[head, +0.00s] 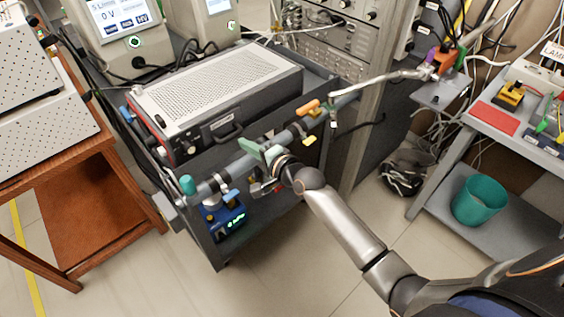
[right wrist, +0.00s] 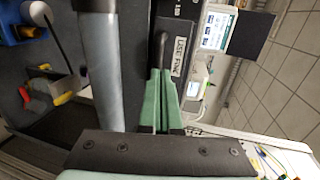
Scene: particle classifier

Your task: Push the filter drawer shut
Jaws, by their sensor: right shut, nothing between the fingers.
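The perforated grey box (head: 215,88) sits on the dark cart, with a dark front face carrying a label and a black handle (head: 226,130). I cannot tell how far any filter drawer stands out of it. My right gripper (head: 250,146) has green fingers and is just in front of that face, by the grey pipe. In the right wrist view its green fingers (right wrist: 160,80) are together and empty, pointing at a dark panel with a white label (right wrist: 178,60) and a black handle (right wrist: 161,48). Whether they touch the panel is unclear. My left gripper is not in view.
A grey pipe (head: 232,177) with coloured valve handles runs across the cart's front, close beside my gripper; it also shows in the right wrist view (right wrist: 100,65). A blue device (head: 224,220) sits below it. A wooden table (head: 75,195) stands left. The floor in front is clear.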

